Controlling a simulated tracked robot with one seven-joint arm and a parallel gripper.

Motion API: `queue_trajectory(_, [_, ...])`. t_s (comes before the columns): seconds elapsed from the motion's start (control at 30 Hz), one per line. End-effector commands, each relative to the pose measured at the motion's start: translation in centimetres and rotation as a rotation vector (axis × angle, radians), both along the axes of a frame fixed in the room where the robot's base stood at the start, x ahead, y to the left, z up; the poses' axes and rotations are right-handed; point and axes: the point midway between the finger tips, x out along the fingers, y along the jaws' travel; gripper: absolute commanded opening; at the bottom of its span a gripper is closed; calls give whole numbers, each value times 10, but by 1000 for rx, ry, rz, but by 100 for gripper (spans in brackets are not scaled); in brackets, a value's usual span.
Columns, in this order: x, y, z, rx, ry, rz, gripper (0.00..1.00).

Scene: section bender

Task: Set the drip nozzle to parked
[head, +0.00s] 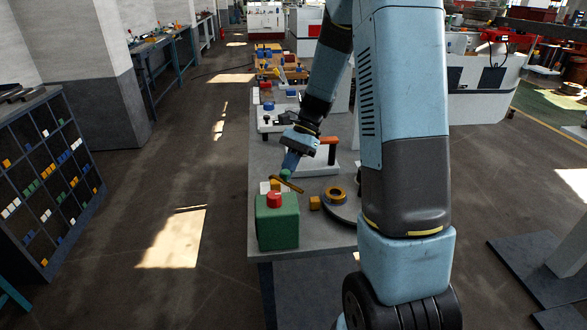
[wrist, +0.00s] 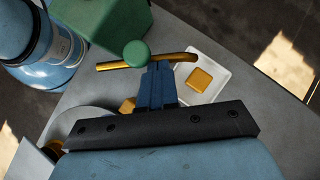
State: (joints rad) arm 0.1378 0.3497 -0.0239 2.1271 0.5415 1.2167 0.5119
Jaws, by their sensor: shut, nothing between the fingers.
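The drip nozzle appears to be the brass tube (wrist: 112,66) with a bent end and a round green knob (wrist: 136,53). In the wrist view its bent right end reaches over the edge of a white tray (wrist: 218,69) holding an orange block (wrist: 199,80). In the head view the tube (head: 291,185) and knob (head: 286,174) are small, just behind a green box. My gripper (wrist: 158,66) is shut and empty, its blue fingertips right beside the knob and tube; I cannot tell whether they touch. In the head view my gripper (head: 289,168) points down at the knob.
The green box (head: 277,226) with a red button (head: 274,199) stands at the bench's front left. Blue parts (head: 265,107) stand farther back. The floor left of the bench is clear.

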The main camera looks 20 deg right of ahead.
Motion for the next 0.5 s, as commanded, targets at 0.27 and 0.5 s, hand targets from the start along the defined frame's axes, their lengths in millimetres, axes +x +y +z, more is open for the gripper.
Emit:
queue_trajectory(0.27, [-6,21,0,1,1,262,0])
queue_trajectory(0.5, [-15,37,0,0,0,487,0])
